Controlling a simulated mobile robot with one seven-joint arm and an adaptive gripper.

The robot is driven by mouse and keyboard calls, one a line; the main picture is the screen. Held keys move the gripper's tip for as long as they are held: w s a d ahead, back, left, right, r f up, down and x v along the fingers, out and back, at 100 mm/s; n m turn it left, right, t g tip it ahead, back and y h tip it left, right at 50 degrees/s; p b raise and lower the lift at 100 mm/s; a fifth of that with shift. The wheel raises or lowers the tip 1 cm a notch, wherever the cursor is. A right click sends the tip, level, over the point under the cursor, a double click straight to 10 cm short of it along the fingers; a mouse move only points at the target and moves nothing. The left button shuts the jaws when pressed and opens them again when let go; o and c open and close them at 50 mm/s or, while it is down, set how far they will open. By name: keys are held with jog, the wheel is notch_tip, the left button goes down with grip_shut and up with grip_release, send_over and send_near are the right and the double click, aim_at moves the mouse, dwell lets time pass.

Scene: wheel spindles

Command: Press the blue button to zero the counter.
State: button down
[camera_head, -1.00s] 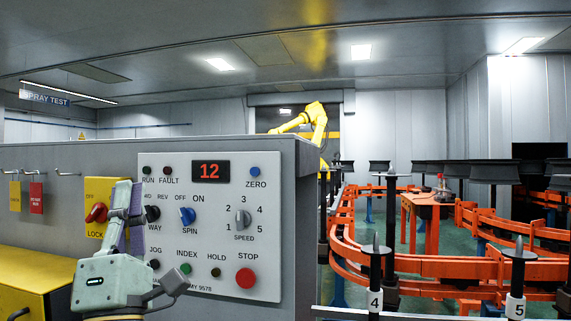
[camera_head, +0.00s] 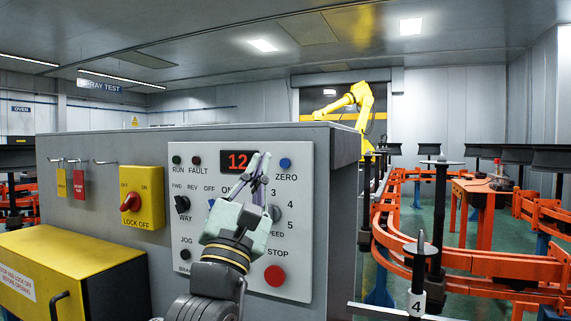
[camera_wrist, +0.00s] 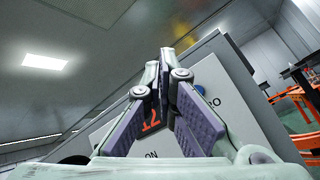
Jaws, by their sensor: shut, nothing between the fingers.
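The blue ZERO button (camera_head: 285,163) is at the upper right of the white control panel (camera_head: 300,240). The red counter display (camera_head: 238,160) to its left reads 12, its right part close behind my fingers. My gripper (camera_head: 262,158) is shut and empty, pointing up in front of the panel, a little left of the blue button and apart from it in the picture. In the wrist view my gripper's tips (camera_wrist: 166,52) meet, and the blue button (camera_wrist: 200,90) shows just right of the fingers, partly hidden. The depth gap to the panel is unclear.
The red STOP button (camera_head: 275,275) and the speed knob (camera_head: 274,212) are near my gripper and wrist on the panel. A yellow lock-off box (camera_head: 142,197) is at left. Orange conveyor rails (camera_head: 400,240) run at right. The space above the cabinet is open.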

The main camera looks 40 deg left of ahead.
aim_at(280, 165)
jog(key=shift+w+a, duration=0.35)
jog(key=shift+w, duration=1.05)
jog(key=shift+w+a, duration=0.3)
jog(key=shift+w, duration=1.15)
jog(key=shift+w+a, duration=0.35)
jog(key=shift+w, duration=1.05)
jog(key=shift+w, duration=0.1)
jog(key=shift+w+a+p, duration=0.1)
jog(key=shift+w+p, duration=0.2)
jog(key=shift+p, duration=0.05)
jog(key=shift+w+a, duration=0.1)
jog(key=shift+w, duration=0.35)
jog(key=shift+s+d, duration=0.2)
jog(key=shift+s, duration=0.6)
jog(key=shift+s, duration=0.1)
